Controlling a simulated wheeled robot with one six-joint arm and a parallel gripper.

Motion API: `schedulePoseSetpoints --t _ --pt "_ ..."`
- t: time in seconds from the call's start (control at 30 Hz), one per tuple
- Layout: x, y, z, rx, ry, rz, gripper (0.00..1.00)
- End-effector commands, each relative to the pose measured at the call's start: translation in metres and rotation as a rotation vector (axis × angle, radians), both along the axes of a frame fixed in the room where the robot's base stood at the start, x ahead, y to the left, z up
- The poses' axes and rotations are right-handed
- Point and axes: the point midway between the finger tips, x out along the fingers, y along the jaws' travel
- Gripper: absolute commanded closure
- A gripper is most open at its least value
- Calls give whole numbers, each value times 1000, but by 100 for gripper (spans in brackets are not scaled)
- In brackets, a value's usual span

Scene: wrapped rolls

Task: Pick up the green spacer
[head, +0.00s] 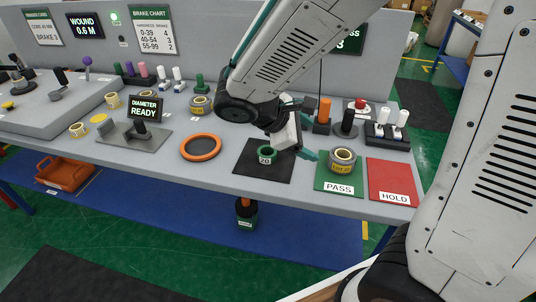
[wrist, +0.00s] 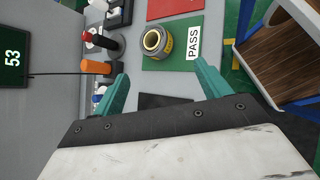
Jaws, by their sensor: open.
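A small green ring (head: 266,155) with a white label reading 28 lies on a black mat (head: 249,172) in the head view; I take it as the green spacer. It does not show in the wrist view, where only a strip of the black mat (wrist: 165,101) is visible. My gripper (wrist: 163,83) has two teal fingers spread apart with nothing between them. In the head view it is above the table, just right of the ring and apart from it.
A yellow-labelled roll (head: 342,159) sits on the green PASS mat (head: 337,185), with the red HOLD mat (head: 394,178) to its right. An orange ring (head: 200,147) lies to the left. Orange and black posts (head: 322,115) stand behind my gripper.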

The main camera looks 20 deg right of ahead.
Motion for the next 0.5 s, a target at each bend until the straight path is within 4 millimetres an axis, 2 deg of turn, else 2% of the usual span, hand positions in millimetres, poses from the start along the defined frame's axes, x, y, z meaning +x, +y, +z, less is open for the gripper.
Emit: schedulePoseSetpoints --t 0.03,0.1,0.2,0.4,0.5 --pt "16 11 -16 -64 54 99 24" --pt "37 26 -33 -148 112 235 24" --pt "63 48 -60 -257 189 416 24" --pt "92 89 -105 -409 294 684 24" --pt "98 101 -117 -447 318 750 24"
